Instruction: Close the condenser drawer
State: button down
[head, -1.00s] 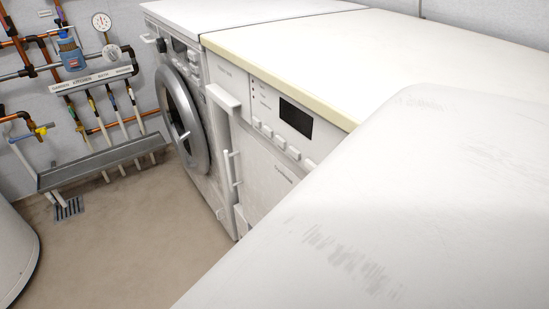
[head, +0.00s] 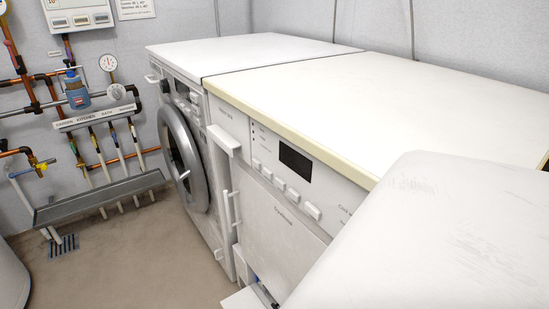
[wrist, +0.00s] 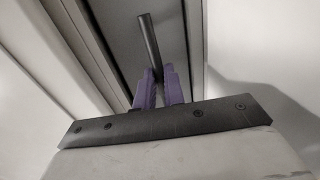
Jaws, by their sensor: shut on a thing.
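The dryer (head: 285,215) stands right of the washer, with a white panel on its front. Low on it, near the bottom edge of the head view, a white ledge (head: 240,299) juts out beside a dark opening; it may be the condenser drawer, but most of it is cut off. In the wrist view my gripper (wrist: 158,76) has its purple fingers closed on a dark rod (wrist: 149,45). The rod rises at a slant inside a dark recess between pale walls. Which part the rod belongs to is unclear. My arm covers the right side of the dryer in the head view.
The washer (head: 185,150) with its round door stands ajar-looking to the left. Pipes and a grey trough (head: 100,198) line the left wall. A floor drain (head: 63,246) lies below. The floor in front of the machines is clear at left.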

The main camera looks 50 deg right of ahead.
jog(key=shift+s+d, duration=0.2)
jog(key=shift+d, duration=0.5)
jog(key=c, duration=1.5)
grip_release()
jog(key=shift+d, duration=0.1)
jog(key=p+v, duration=0.3)
jog(key=v, duration=1.1)
jog(key=shift+s, duration=0.15)
